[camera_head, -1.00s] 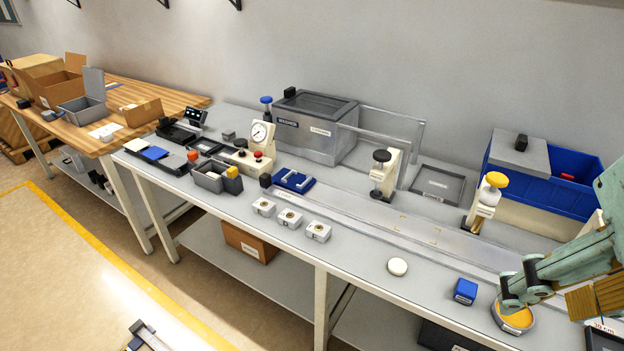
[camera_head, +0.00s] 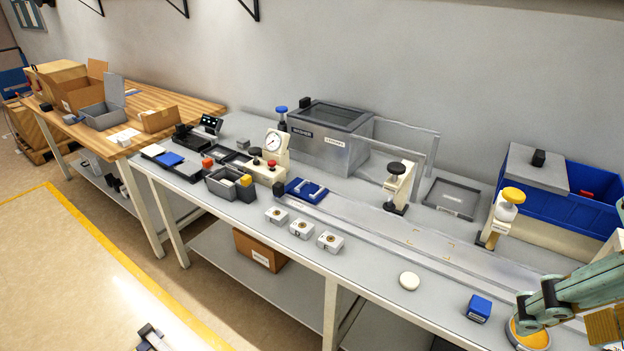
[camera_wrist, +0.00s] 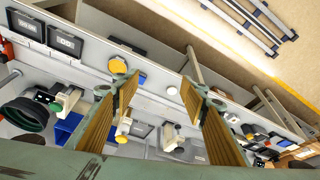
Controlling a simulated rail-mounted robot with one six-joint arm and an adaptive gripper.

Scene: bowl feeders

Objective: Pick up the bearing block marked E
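Three pale bearing blocks with round brass-coloured centres stand in a row near the front edge of the grey bench: a left block (camera_head: 277,215), a middle block (camera_head: 301,230) and a right block (camera_head: 329,242). Their front marks are too small to read, so I cannot tell which is E. My gripper (camera_wrist: 157,88) has its two brown-padded fingers wide apart in the wrist view, with nothing held between them. In the head view it is at the lower right, partly cut off, above an orange-topped round dish (camera_head: 533,341) and well right of the blocks.
A white disc (camera_head: 409,281) and a blue block (camera_head: 479,308) lie between the blocks and my gripper. Behind the blocks are a blue fixture (camera_head: 307,191), a grey bin (camera_head: 222,188), a dial gauge (camera_head: 274,141) and a black-knobbed press (camera_head: 398,184). Bench space around the white disc is clear.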

